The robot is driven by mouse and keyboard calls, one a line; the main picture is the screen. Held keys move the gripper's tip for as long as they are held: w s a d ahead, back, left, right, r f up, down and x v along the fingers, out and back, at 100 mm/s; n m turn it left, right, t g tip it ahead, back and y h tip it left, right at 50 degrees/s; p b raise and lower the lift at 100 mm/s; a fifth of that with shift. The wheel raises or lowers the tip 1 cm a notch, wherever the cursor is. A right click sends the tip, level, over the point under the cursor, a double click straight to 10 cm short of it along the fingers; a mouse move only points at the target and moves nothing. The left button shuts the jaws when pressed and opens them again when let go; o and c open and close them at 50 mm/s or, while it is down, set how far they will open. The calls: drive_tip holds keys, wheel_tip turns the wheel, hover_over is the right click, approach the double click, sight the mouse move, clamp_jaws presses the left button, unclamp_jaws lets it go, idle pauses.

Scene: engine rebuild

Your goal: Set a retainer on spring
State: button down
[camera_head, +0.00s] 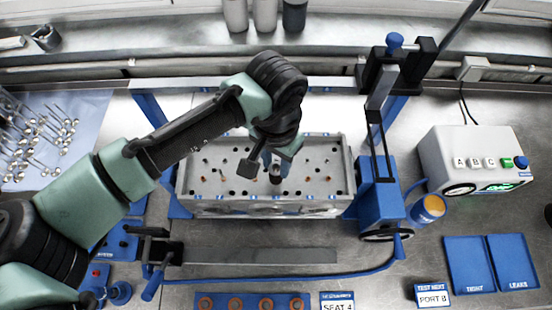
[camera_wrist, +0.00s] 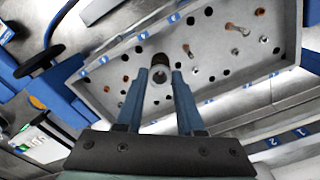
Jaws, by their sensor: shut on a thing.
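My gripper (camera_wrist: 161,82) reaches down over the grey cylinder head (camera_wrist: 108,92), its two blue fingers closed on a small pale round part with a dark centre, which looks like the retainer (camera_wrist: 160,74). A dark round end shows just beyond it, and I cannot tell whether this is the spring or whether the two touch. In the head view my gripper (camera_head: 268,163) is over the middle of the cylinder head (camera_head: 265,209), with a dark small cylinder (camera_head: 276,176) below the fingertips. The spring is not clearly made out.
A blue-framed lever press (camera_head: 380,200) stands at the head's right side. Copper-coloured rings lie on a blue tray (camera_head: 230,302) in front, beside a "SEAT 4" card (camera_head: 338,303). Several valves (camera_head: 40,140) lie on a cloth at left. A control box (camera_head: 470,160) stands at right.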

drive_tip(key=shift+c, duration=2.2)
unclamp_jaws()
